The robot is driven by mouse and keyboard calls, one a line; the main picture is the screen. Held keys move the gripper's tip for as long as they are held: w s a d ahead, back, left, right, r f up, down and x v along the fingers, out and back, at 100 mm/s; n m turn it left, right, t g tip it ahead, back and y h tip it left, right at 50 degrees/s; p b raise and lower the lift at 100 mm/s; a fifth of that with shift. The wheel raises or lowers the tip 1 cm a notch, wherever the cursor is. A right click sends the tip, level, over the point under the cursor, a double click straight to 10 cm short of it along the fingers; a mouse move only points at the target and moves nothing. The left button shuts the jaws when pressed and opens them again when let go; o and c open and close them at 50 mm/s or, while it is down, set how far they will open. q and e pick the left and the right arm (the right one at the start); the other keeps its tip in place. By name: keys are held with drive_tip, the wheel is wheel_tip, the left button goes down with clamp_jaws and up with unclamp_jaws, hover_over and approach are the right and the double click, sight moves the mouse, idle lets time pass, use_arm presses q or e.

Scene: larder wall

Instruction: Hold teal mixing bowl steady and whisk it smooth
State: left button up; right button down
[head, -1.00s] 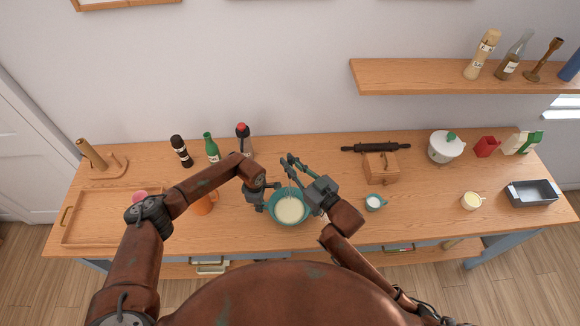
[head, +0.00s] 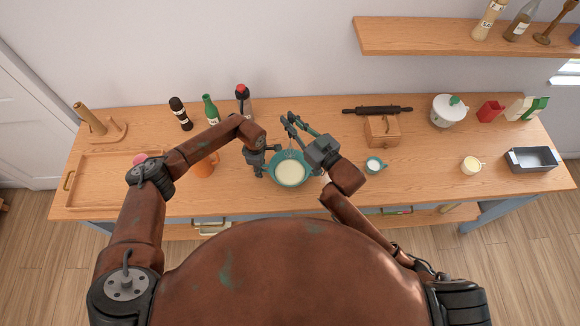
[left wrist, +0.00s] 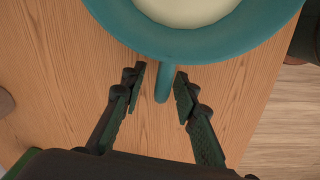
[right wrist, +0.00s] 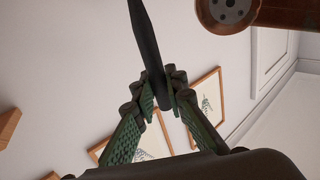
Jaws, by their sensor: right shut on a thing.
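The teal mixing bowl (head: 291,185) stands upright on the counter with pale batter (head: 291,173) in it. Its rim and a small teal handle (left wrist: 163,84) show in the left wrist view. My left gripper (head: 265,163) is at the bowl's left side. In the left wrist view its fingers (left wrist: 160,92) are open, one on each side of the handle, with gaps showing. My right gripper (head: 288,122) is above the bowl, shut on the whisk (head: 291,142). The whisk's dark handle (right wrist: 148,45) shows between its fingers. The whisk's lower end is too small to make out.
An orange mug (head: 204,168) and a wooden tray (head: 112,205) lie left. Bottles (head: 211,110) stand behind. Counter between the cup and the cream jug (head: 471,165) is clear.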

use_arm(q)
drive_tip(key=r, duration=1.2)
drive_tip(key=shift+s, duration=0.2)
drive_tip(key=shift+f, duration=0.1)
